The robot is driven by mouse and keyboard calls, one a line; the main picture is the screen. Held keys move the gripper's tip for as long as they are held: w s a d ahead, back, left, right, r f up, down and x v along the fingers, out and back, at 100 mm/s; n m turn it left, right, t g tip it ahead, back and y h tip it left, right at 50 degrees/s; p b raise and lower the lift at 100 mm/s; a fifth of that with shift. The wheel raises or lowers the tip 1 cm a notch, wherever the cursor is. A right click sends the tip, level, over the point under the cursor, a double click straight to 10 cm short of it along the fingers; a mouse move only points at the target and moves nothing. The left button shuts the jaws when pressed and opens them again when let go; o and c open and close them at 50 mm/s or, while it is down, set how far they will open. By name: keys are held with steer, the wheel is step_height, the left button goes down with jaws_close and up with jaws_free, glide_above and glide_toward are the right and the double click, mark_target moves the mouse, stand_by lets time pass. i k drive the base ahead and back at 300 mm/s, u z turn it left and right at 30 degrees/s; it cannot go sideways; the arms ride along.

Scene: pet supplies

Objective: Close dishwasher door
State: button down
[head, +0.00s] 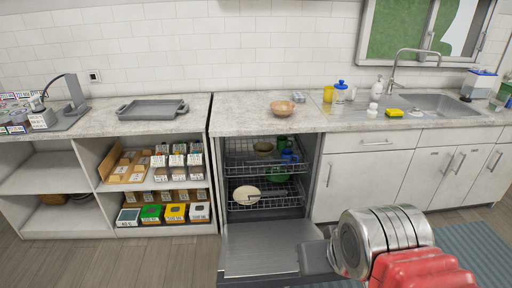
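The dishwasher (228,205) stands under the counter in the middle of the head view. Its door (258,248) is folded down, open, in front of the tub. The upper rack (240,165) holds a bowl and blue and green cups. The lower rack (275,198) holds a cream plate (246,194) and a green dish (278,174). Both racks appear to be inside the tub. My gripper (318,258) seems to be the grey part at the right edge of the door. Its fingers cannot be made out, and I cannot tell whether it touches the door.
White cabinets (360,185) with handles stand to the right, and open shelves (160,215) with boxes to the left. The counter (235,115) carries a bowl (282,107) and sink items. A blue-grey mat (470,250) lies at the right; the floor (130,260) at left is clear.

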mark_target(258, 254)
steer(key=i, duration=0.95)
